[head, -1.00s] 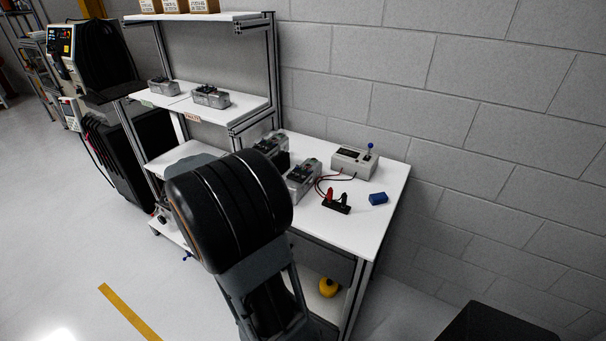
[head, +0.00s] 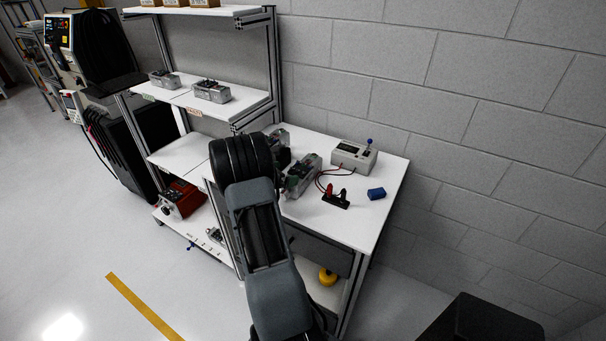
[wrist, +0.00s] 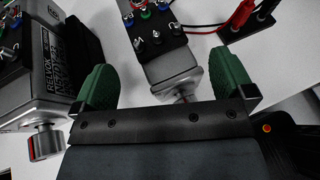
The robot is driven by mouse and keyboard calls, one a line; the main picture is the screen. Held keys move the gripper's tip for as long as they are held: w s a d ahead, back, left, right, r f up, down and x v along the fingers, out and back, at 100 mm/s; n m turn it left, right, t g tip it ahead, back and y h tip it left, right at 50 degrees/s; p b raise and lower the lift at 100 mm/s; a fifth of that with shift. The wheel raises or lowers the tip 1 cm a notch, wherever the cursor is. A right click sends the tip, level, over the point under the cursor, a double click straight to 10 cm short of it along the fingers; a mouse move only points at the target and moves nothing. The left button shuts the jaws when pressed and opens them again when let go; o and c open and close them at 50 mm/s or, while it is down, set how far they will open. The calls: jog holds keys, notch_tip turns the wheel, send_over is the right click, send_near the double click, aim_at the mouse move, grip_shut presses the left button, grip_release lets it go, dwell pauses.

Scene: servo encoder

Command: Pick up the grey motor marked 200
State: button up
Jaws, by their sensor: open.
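Two grey motors with black terminal blocks stand on the white workbench. The nearer motor (head: 304,172) also shows in the wrist view (wrist: 172,72), its end lying between my fingers. The other motor (head: 279,138) is partly hidden by my arm in the head view; in the wrist view it stands at the left (wrist: 45,75), with lettering on its side and a shaft. I cannot read a 200 on either. My gripper (wrist: 166,84) is open, its green fingertips on either side of the nearer motor's end. I cannot tell whether they touch it.
A grey meter box (head: 353,156) with a blue knob, a red and black lead block (head: 336,198) and a blue block (head: 376,194) are on the bench's right. Two more grey motors (head: 211,91) (head: 163,79) sit on the shelf (head: 189,97). The bench's front right is clear.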

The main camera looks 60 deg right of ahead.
aim_at(296, 173)
jog(key=shift+f+p+x, duration=0.1)
jog(key=shift+p+x, duration=0.45)
jog(key=shift+x, duration=0.85)
jog(key=shift+f+p+x, duration=0.15)
jog(key=shift+p+x, duration=0.35)
jog(key=shift+x, duration=0.85)
jog(key=shift+a, duration=0.1)
jog(key=shift+a+f, duration=0.1)
jog(key=c, duration=1.6)
jog(key=shift+c, duration=0.6)
jog(key=shift+r, duration=0.2)
